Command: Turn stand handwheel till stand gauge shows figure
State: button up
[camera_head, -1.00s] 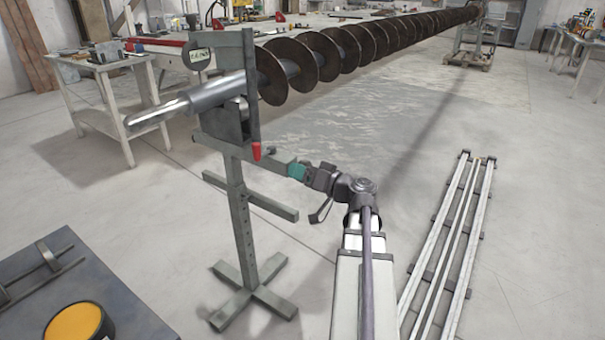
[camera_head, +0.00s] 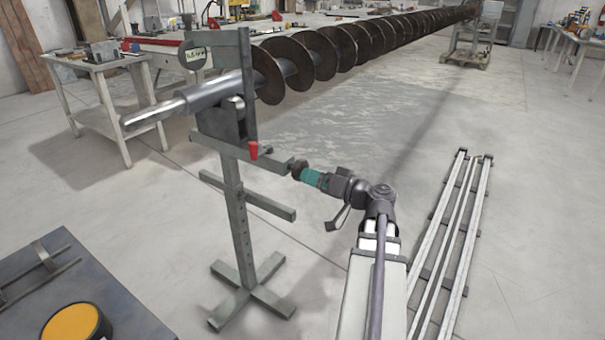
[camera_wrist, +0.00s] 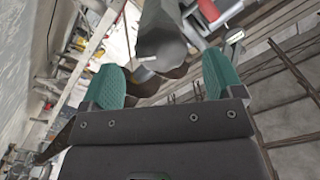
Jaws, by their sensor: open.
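The grey stand (camera_head: 236,205) stands on a cross-shaped foot and carries the near end of the auger shaft (camera_head: 205,98). The stand gauge (camera_head: 195,54), a round dark dial with a pale display, is at its top left; its digits are too small to read surely. The small dark handwheel (camera_head: 298,169) sits at the right end of the stand's side arm. My gripper (camera_head: 311,177), with teal fingers, is open just right of the handwheel. In the wrist view the brownish handwheel (camera_wrist: 150,86) shows between the spread fingers (camera_wrist: 162,75), below the grey side arm (camera_wrist: 162,35); contact cannot be told.
The long auger runs to the back right. A white bench (camera_head: 105,65) stands behind left, a dark table (camera_head: 120,300) at the front left. Metal rails (camera_head: 455,240) lie on the floor at right.

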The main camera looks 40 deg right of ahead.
jog(key=v, duration=0.5)
jog(key=shift+s, duration=0.2)
